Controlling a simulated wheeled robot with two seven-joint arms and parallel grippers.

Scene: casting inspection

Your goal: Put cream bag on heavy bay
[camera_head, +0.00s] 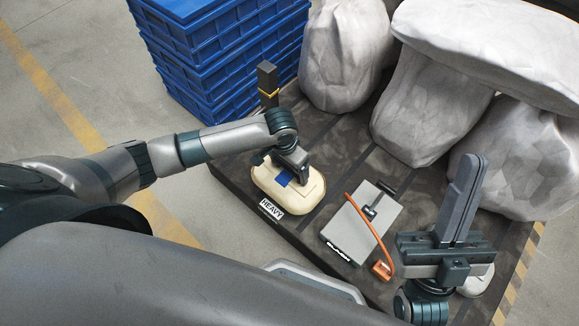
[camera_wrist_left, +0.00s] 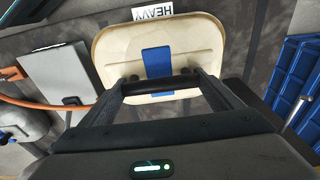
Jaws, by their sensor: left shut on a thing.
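The cream bag (camera_head: 262,188) with a blue strap lies at the HEAVY label (camera_head: 271,208) on the dark platform in the head view. My left gripper (camera_head: 284,176) is shut on the bag from above, at its top near the blue strap. In the left wrist view the cream bag (camera_wrist_left: 203,45) sits between and beyond the fingers of my left gripper (camera_wrist_left: 160,84), next to the HEAVY label (camera_wrist_left: 152,11). Whether the bag rests fully on the platform is hard to tell. My right gripper (camera_head: 463,205) is at the right with its fingers pointing up; the gap between them is not clear.
A grey clipboard-like panel (camera_head: 350,222) with an orange cable (camera_head: 372,225) lies right of the bag, by another label. Stacked blue crates (camera_head: 215,60) stand behind left. A dark post (camera_head: 267,80) rises at the platform's edge.

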